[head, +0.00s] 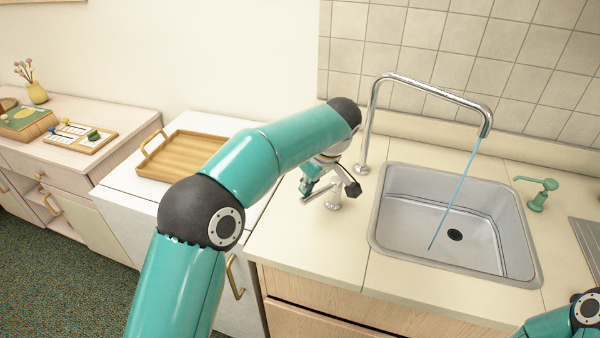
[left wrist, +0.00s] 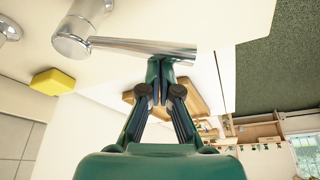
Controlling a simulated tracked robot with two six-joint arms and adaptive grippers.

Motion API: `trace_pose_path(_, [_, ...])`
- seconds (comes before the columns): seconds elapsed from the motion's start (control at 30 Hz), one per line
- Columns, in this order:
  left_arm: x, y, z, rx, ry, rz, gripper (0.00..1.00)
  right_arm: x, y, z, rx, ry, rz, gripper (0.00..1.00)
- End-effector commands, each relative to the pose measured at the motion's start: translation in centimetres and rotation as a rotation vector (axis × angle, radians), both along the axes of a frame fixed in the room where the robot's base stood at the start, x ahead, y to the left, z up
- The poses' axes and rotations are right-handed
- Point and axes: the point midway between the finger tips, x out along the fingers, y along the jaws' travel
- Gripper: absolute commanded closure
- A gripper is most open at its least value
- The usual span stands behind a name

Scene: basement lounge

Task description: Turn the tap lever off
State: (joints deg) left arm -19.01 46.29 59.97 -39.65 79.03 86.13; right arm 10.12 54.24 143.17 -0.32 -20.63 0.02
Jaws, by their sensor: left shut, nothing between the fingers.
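The tap's tall chrome spout (head: 430,90) arches over the sink, and a blue stream of water (head: 455,195) runs from it into the basin. The chrome tap lever (head: 318,195) sits on a short post (head: 334,201) left of the sink. In the left wrist view the lever (left wrist: 135,46) sticks out sideways from its post (left wrist: 78,32). My left gripper (head: 308,186) is shut and empty. Its fingertips (left wrist: 166,66) are right at the lever's free end; I cannot tell whether they touch it. My left wrist partly hides this spot in the head view.
The steel sink (head: 410,215) is set into the pale counter (head: 310,245). A green soap dispenser (head: 540,193) stands right of it. A wooden tray (head: 190,155) lies on the white cabinet at left. A yellow sponge (left wrist: 52,82) shows near the post. My right arm is at bottom right.

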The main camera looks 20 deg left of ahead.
Motion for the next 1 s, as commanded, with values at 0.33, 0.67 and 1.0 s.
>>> trace_pose_path(0.33, [-1.4, -2.3, 0.1, 0.0, 0.001, 0.306, 1.0, 0.0, 0.0, 1.4, 0.0, 0.0, 0.0, 0.03])
trace_pose_path(0.67, [-1.9, -3.7, 0.1, -0.001, 0.0, 0.393, 1.0, 0.0, 0.0, 1.9, 0.0, 0.0, 0.0, 0.03])
trace_pose_path(1.0, [-2.0, -4.1, 0.0, -0.001, 0.001, 0.392, 1.0, 0.0, 0.0, 2.0, 0.0, 0.0, 0.0, 0.03])
